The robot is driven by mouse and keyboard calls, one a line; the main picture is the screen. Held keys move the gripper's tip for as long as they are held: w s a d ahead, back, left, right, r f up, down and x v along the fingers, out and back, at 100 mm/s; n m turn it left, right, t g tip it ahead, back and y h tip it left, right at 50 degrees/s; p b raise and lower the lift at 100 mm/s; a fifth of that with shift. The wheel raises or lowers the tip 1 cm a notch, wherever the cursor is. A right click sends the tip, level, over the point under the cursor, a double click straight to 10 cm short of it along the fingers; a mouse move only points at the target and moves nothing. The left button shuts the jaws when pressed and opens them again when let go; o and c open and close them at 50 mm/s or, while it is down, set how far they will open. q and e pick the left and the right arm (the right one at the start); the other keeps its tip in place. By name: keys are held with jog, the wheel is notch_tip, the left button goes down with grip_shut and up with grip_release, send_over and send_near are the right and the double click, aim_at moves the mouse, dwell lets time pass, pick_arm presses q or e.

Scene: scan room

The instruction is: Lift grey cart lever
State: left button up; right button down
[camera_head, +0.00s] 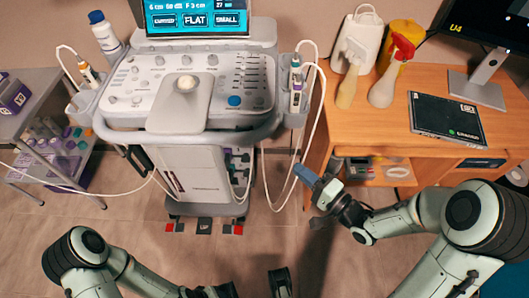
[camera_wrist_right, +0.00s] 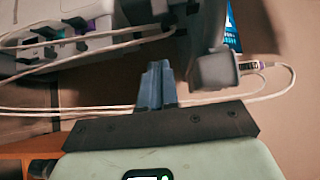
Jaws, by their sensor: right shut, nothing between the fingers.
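The cart (camera_head: 195,170) is a white ultrasound machine with a control panel, at the centre left of the head view. Low on its base is a row of small red, grey and dark levers; a dark grey one (camera_head: 204,226) sits in the middle, with red ones (camera_head: 170,227) at the ends. My right gripper (camera_head: 302,172) is shut and empty, to the right of the cart and apart from the levers. Its closed blue-grey fingers show in the right wrist view (camera_wrist_right: 156,85). My left arm (camera_head: 110,262) reaches in at bottom left; its gripper is mostly cut off by the lower edge.
White cables (camera_head: 267,180) hang in loops between the cart and my right gripper. A wooden desk (camera_head: 445,85) with bottles, a tablet and a monitor stands at right. A grey shelf trolley (camera_head: 35,115) is at left. The floor before the cart is clear.

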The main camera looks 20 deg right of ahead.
pick_arm(q)
jog(key=shift+t+y, duration=0.3)
jog(key=shift+t, duration=0.4)
jog(key=shift+w+a+f+b, duration=0.3)
jog(key=shift+w+f+b, duration=0.1)
jog(key=shift+w+f, duration=0.25)
jog(key=shift+w+a+f+b, duration=0.25)
jog(key=shift+w+f+b, duration=0.1)
jog(key=shift+w+f, duration=0.25)
jog(key=shift+w+a+f+b, duration=0.3)
jog(key=shift+w+f+b, duration=0.15)
jog(key=shift+w, duration=0.25)
pick_arm(e)
jog(key=s+a+x, duration=0.1)
jog(key=a+x, duration=0.1)
jog(key=x, duration=0.9)
jog(key=shift+a, duration=0.35)
pick_arm(q)
jog(key=shift+f, duration=0.15)
pick_arm(e)
jog(key=shift+w+f, duration=0.1)
jog(key=shift+f, duration=0.05)
